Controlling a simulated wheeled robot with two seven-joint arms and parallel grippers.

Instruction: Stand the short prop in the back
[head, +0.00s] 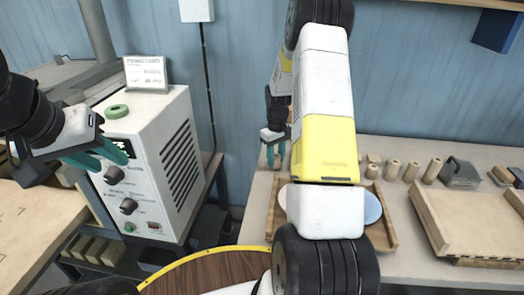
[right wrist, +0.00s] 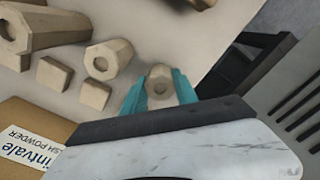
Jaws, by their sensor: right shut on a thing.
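In the right wrist view, the teal fingers of my right gripper (right wrist: 160,92) are shut on a small pale wooden prop (right wrist: 160,78), seen from its end with a round hole. Its length cannot be judged from this angle. In the head view the same gripper (head: 273,152) is at the left back edge of the workbench; the held prop is not clear there. My left gripper (head: 108,158) is open and empty in front of the white control box, away from the props.
Several wooden props (head: 410,170) stand along the back of the bench. A wooden tray (head: 390,240) with a pale blue plate (head: 372,208) is partly hidden by my right arm. A larger wooden tray (head: 440,230) lies right. A labelled powder box (right wrist: 25,140) shows in the wrist view.

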